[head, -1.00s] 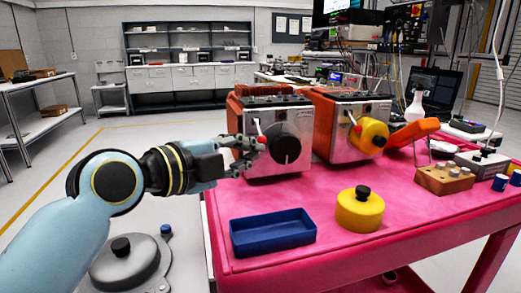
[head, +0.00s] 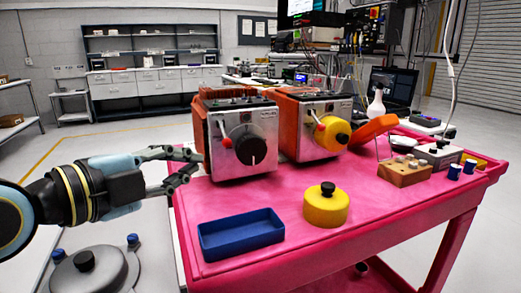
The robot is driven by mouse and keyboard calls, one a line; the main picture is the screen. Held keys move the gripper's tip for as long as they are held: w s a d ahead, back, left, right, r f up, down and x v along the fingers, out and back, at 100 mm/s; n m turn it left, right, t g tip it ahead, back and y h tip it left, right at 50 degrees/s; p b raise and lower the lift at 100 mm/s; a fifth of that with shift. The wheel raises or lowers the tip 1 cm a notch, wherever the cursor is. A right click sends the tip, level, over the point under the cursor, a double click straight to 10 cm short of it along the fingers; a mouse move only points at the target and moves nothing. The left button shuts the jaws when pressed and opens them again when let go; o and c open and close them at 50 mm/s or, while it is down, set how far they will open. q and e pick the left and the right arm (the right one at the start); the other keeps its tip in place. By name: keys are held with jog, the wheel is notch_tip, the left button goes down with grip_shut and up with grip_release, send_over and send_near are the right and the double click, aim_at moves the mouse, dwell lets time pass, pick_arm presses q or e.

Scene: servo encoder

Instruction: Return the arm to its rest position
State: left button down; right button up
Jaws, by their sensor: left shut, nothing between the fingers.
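My left gripper (head: 184,172) is shut and empty, just off the left edge of the pink cart top, left of the nearer servo box. My left arm comes in from the left edge of the head view. The nearer servo box (head: 224,155) is silver and orange with a black dial (head: 245,146) and a small red-tipped lever on its front. The gripper appears clear of the box. My right gripper is not in view.
A laptop stands behind. Open floor lies left of the cart.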

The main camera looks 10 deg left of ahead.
pick_arm(q)
jog(key=s+a+f+n+g+y, duration=0.3)
jog(key=s+f+n+g, duration=0.3)
jog(key=s+f+n, duration=0.4)
jog(key=s+a+f+n+g+y, duration=0.45)
jog(key=s+f+n, duration=0.4)
jog(key=s, duration=0.35)
notch_tip(320, 180, down, 26)
jog(key=s+a+f+g, duration=0.1)
jog(key=s+a+g, duration=0.1)
jog(key=s+g, duration=0.1)
jog(key=s+a+f, duration=0.1)
jog(key=s+f, duration=1.5)
jog(key=s, duration=0.2)
jog(key=shift+n+g+h, duration=0.35)
jog(key=shift+n, duration=0.1)
jog(key=shift+s+a, duration=0.1)
